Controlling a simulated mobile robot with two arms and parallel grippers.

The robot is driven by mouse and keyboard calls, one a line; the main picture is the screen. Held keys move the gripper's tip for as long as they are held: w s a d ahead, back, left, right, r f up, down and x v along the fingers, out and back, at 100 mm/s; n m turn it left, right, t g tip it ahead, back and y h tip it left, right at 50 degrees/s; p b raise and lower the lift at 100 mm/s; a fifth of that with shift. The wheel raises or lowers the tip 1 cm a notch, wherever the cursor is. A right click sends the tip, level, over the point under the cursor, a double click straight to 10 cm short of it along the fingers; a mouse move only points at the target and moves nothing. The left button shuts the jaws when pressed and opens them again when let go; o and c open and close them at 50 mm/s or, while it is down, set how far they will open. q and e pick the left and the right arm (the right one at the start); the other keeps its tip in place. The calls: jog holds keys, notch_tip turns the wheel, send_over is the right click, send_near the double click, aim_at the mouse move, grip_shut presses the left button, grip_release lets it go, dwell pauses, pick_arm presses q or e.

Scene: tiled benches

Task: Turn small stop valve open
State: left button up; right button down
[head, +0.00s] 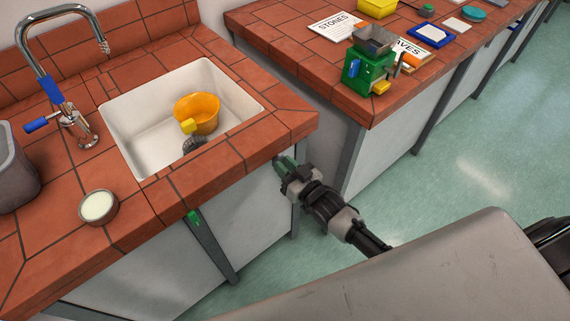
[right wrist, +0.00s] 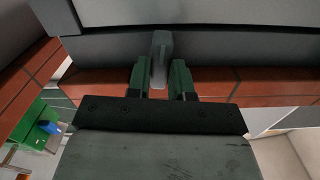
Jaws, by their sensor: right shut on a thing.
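My right gripper (head: 284,163) is at the front of the sink bench, just under the tiled edge near its right corner. In the right wrist view its two dark green fingers (right wrist: 161,78) are shut on a small grey lever (right wrist: 161,48), which looks like the handle of the small stop valve. The lever stands in front of a dark grey panel, beside the tiled edge. The valve's body is not visible, and in the head view my gripper hides the lever. My left gripper is not in view.
The tiled bench (head: 235,147) holds a white sink with an orange bowl (head: 197,112), a tall faucet (head: 50,75) and a small round dish (head: 98,206). A green machine (head: 367,70) stands on the second bench, across a gap. Floor at right is clear.

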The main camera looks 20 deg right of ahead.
jog(key=shift+n, duration=0.6)
jog(key=c, duration=1)
grip_release()
jog(key=v, duration=1)
jog(key=shift+s+b, duration=0.3)
jog(key=shift+s, duration=0.1)
jog(key=shift+d, duration=0.15)
